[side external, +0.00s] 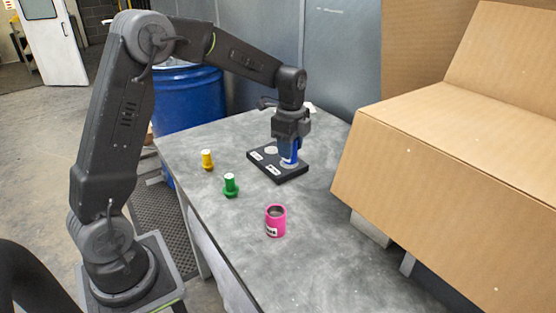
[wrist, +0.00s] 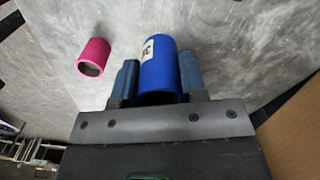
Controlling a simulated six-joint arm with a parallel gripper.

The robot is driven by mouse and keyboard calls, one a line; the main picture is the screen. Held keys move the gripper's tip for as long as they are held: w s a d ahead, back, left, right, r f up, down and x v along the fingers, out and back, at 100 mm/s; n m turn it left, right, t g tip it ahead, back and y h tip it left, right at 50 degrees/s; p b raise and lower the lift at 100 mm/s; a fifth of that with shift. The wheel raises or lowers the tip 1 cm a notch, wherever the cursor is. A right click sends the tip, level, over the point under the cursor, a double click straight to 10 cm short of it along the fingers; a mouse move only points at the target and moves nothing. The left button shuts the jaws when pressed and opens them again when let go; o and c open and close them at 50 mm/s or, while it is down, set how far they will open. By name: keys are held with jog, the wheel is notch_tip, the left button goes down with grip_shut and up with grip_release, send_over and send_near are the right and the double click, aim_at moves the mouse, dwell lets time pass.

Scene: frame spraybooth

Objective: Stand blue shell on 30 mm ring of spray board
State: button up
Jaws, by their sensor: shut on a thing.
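The blue shell (side external: 289,153) is held between the fingers of my gripper (side external: 290,142), which is shut on it. In the wrist view the shell (wrist: 158,62) shows a white label, with one finger on each side. The spray board (side external: 293,175) is a dark plate on the table with pale round rings and white labels. The shell is upright over the ring at the board's right (side external: 289,164). I cannot tell whether its lower end touches the board. Another pale ring (side external: 271,150) to the left is bare. The size labels are too small to read.
A pink shell (side external: 275,221) stands at the front of the grey table (side external: 330,255). A green flanged piece (side external: 230,186) and a yellow one (side external: 207,160) stand left of the board. A large cardboard box (side external: 450,165) is at the right, and a blue drum (side external: 190,98) behind.

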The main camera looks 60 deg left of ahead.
jog(key=w+a+f, duration=0.1)
jog(key=w+a, duration=0.4)
jog(key=a, duration=0.5)
send_over(271, 150)
jog(key=f, duration=0.1)
jog(key=shift+w+f, duration=0.1)
jog(key=shift+f, duration=0.05)
jog(key=shift+f, duration=0.1)
jog(key=shift+f, duration=1.95)
jog(key=shift+f, duration=0.9)
jog(key=o, duration=1.1)
jog(key=shift+c, duration=0.2)
